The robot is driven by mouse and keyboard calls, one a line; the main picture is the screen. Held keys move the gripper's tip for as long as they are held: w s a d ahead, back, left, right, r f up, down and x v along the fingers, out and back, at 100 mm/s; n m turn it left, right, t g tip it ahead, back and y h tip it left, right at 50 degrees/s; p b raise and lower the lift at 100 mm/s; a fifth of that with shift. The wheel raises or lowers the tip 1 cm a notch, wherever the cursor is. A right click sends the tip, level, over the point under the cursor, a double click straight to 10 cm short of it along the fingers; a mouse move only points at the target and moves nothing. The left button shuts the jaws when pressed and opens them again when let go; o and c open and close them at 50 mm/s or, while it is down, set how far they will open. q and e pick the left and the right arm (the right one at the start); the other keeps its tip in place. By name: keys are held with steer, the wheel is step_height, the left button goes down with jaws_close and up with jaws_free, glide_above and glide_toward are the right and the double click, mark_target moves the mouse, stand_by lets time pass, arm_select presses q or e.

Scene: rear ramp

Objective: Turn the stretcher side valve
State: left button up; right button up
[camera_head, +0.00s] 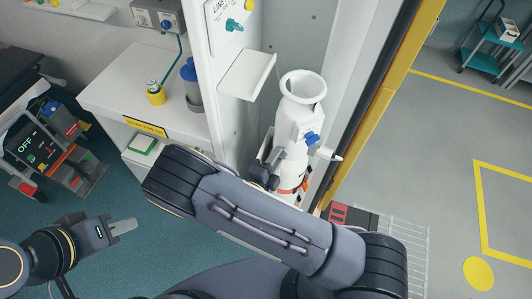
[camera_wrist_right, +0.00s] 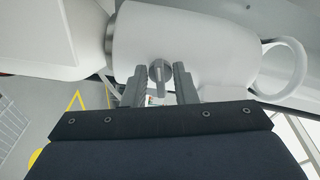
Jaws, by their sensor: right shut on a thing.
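A white cylinder (camera_head: 298,118) with a ring-shaped collar (camera_head: 303,86) stands upright in the open cabinet bay. A blue knob (camera_head: 312,138) and a pale spout (camera_head: 328,154) stick out on its right side. In the right wrist view the white cylinder (camera_wrist_right: 185,45) fills the top, with a small grey valve knob (camera_wrist_right: 160,72) on its side. My right gripper (camera_wrist_right: 161,82) is at this knob, a finger on either side, shut on it. In the head view my right gripper (camera_head: 268,168) is partly hidden.
A trolley with an OFF display (camera_head: 27,147) is at far left. A yellow-edged door frame (camera_head: 385,90) borders the right.

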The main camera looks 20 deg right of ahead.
steer(key=shift+r, duration=0.3)
steer(key=o, duration=0.6)
steer(key=shift+f, duration=0.1)
steer(key=b+v, duration=0.2)
steer(key=v, duration=0.5)
steer(key=shift+s+a, duration=0.25)
steer(key=shift+a, duration=0.05)
